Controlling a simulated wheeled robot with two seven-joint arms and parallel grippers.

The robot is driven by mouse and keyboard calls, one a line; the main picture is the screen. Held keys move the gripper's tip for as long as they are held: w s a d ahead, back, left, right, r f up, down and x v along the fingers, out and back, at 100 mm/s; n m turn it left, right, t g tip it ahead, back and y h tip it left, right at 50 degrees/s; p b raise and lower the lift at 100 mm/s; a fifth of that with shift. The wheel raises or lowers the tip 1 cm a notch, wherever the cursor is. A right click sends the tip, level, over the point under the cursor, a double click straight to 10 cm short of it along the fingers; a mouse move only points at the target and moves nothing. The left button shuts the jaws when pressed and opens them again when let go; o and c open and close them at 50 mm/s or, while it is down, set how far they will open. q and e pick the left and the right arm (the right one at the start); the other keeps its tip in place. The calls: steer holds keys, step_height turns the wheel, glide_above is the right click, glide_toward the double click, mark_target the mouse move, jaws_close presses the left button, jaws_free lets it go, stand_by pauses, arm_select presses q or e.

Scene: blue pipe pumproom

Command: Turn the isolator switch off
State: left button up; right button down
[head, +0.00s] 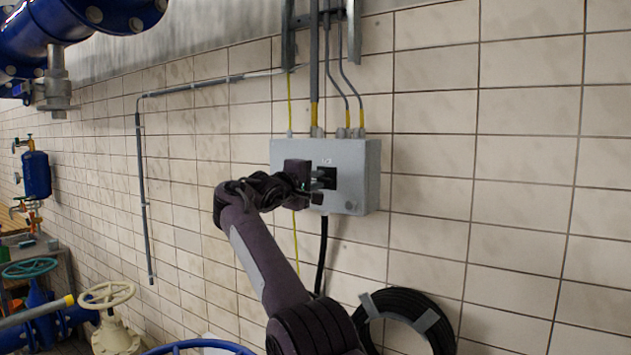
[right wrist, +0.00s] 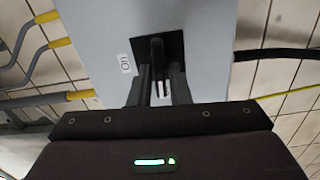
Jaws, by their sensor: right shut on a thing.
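The isolator switch is a dark handle on a black square plate, on the front of a grey wall box (head: 358,160). In the right wrist view the black switch handle (right wrist: 157,48) stands out from its plate, between my fingers, with a white label reading "ON" (right wrist: 125,63) beside the plate. My right gripper (head: 325,178) is at the box front, and its two fingers (right wrist: 160,72) are shut on the handle. In the head view my gripper hides part of the switch. My left gripper is not in view.
Conduits with yellow ends (head: 314,90) enter the box from above. A black cable coil (head: 405,305) hangs on the tiled wall below right. Blue pipes (head: 60,30) and handwheels (head: 106,295) are at the left. The wall right of the box is bare.

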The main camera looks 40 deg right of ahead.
steer(key=shift+r, duration=0.1)
stand_by(0.5)
steer(key=c, duration=1.5)
jaws_free()
steer(key=shift+w, duration=0.1)
steer(key=shift+a, duration=0.1)
steer(key=shift+a+f+b, duration=0.2)
steer(key=shift+b, duration=0.2)
steer(key=b+v, duration=0.4)
steer(key=v, duration=0.3)
steer(key=shift+a+r, duration=0.1)
steer(key=shift+r, duration=0.1)
